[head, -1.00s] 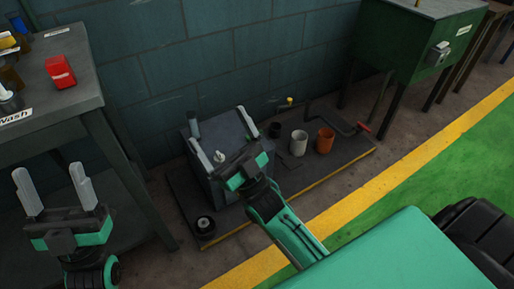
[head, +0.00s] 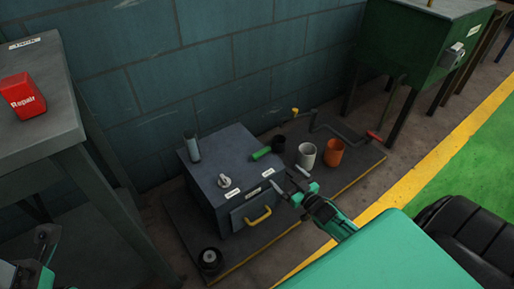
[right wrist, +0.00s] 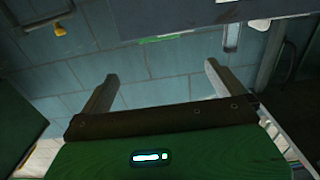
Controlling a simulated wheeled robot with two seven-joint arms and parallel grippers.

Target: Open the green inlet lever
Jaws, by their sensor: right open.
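The green lever (head: 261,153), a short green cylinder, sticks out at the back right edge of a dark grey box (head: 205,160). A thin green strip (right wrist: 165,38) in the right wrist view may be the same lever. My right gripper (head: 289,179) is open and empty at the box's right side, nearer to me than the lever and apart from it. Its two spread fingers also show in the right wrist view (right wrist: 160,70). My left gripper (head: 40,256) is partly cut off at the lower left, so its opening is unclear.
The box carries a knob (head: 224,181), a grey upright cylinder (head: 192,147) and a yellow handle (head: 258,217). A white cup (head: 306,155), an orange cup (head: 334,152) and a red-handled crank (head: 373,136) stand right. A black roll (head: 210,258) lies in front.

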